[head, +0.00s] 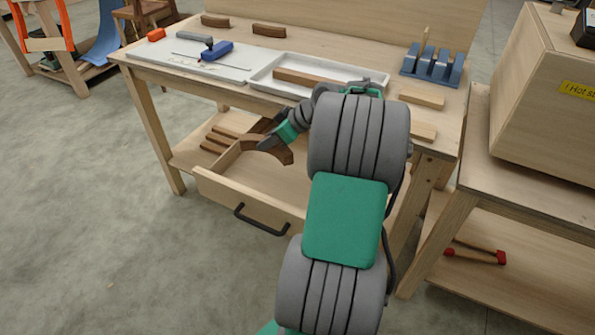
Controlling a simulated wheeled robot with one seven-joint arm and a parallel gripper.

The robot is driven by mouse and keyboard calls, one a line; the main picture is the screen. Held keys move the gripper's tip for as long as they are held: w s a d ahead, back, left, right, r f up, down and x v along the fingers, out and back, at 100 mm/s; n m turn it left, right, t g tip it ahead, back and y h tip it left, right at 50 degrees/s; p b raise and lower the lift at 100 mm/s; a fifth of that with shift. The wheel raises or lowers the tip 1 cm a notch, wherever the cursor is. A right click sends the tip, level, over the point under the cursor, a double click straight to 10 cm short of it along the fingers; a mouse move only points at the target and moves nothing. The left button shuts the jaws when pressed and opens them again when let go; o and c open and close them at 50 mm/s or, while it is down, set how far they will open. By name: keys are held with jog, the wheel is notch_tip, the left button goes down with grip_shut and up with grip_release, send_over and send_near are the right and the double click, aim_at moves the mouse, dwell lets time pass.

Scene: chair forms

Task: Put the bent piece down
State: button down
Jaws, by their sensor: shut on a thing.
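The bent piece (284,155) is a brown, curved strip of wood. My gripper (264,136) is shut on it, and my wrist reaches in from the right. The piece is over the open drawer (222,195) of the workbench, near its back left part. I cannot tell whether the piece touches the drawer floor or hangs above it. The dark fingers hide part of it, and my arm covers the drawer's right side.
A white tray (262,82) holding a brown strip, a white board (160,57) with a blue clamp (216,51), and a blue slotted rack (432,66) stand on the bench. Two curved brown pieces (268,30) lie behind. A large wooden box (540,120) stands right.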

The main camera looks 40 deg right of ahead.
jog(key=s+d+f, duration=0.1)
jog(key=f, duration=0.1)
jog(key=s+d+f, duration=0.2)
jog(key=s+d+f+b, duration=0.1)
jog(key=s+f, duration=0.1)
jog(key=shift+s+d+f, duration=0.15)
jog(key=shift+d+f, duration=0.1)
jog(key=shift+f, duration=0.05)
jog(key=shift+s+d+f, duration=0.1)
jog(key=shift+f, duration=0.8)
jog(key=shift+s+d+f, duration=0.1)
jog(key=shift+f, duration=0.75)
jog(key=shift+f+b, duration=0.1)
jog(key=shift+b, duration=0.2)
jog(key=c, duration=1.1)
grip_release()
jog(key=shift+o, duration=0.2)
jog(key=p+v, duration=0.1)
jog(key=v, duration=1.1)
jog(key=shift+p, duration=0.4)
jog(key=shift+a, duration=0.1)
